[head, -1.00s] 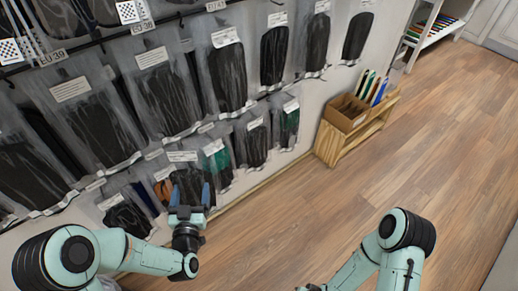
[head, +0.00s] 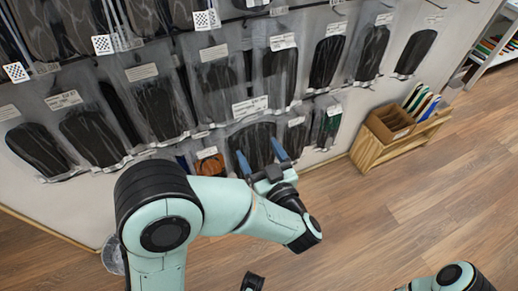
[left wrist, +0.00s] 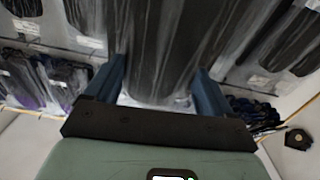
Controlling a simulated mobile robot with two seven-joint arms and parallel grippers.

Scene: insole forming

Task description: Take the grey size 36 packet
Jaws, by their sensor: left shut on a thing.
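A clear packet with a dark grey insole (head: 254,142) and a white label at its top is in my left gripper (head: 262,157). The blue fingers stand on either side of the packet's lower part. In the left wrist view the dark packet (left wrist: 165,45) fills the space between the two blue fingers. It hangs in front of the packet wall and hides part of it. The label is too small to read. A dark part at the bottom edge looks like my right gripper (head: 252,282); its fingers are not clear.
Rows of similar packets (head: 160,105) hang on the wall behind. An orange-brown packet (head: 210,163) hangs left of the gripper. A wooden stand (head: 372,152) with a cardboard box (head: 390,122) is at right. The wood floor (head: 420,195) is clear.

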